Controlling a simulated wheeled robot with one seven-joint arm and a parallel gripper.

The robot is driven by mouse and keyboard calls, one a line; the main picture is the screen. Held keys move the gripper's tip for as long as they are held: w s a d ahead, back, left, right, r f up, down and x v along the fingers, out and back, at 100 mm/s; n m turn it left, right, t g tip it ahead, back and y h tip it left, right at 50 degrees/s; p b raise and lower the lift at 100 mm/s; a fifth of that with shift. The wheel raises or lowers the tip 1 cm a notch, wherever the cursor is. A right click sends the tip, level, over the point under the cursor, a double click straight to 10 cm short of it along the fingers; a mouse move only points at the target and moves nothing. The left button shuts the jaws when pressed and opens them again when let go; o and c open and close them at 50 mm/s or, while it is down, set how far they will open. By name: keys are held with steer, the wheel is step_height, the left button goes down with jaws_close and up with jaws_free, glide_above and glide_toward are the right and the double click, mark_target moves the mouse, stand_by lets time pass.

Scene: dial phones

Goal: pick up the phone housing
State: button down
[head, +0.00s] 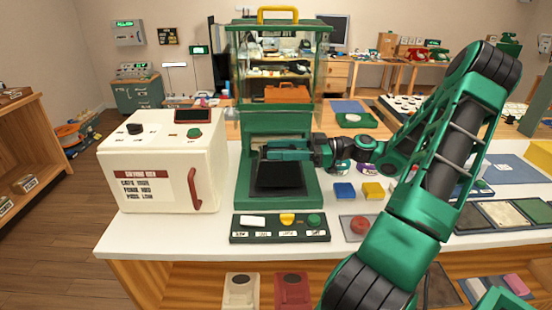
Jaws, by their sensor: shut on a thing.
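A black, wedge-shaped piece, which looks like the phone housing (279,178), is on the green base of the tall green machine (248,192). My gripper (266,153) reaches in from the right and is shut at the top edge of this black piece. The fingers cover part of its upper edge. I cannot tell whether the piece rests on the base or is slightly raised.
A cream box machine (160,160) with a red handle stands close on the left. A green panel with buttons (280,228) lies in front. Blue (344,190) and yellow (373,191) blocks sit right. Cream (240,292) and red (293,292) pieces are below the counter edge.

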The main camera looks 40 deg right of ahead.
steer(key=s+a+r, duration=0.2)
steer(key=a+r, duration=0.6)
steer(key=a, duration=0.3)
steer(key=shift+a, duration=0.3)
steer(key=shift+s, duration=0.1)
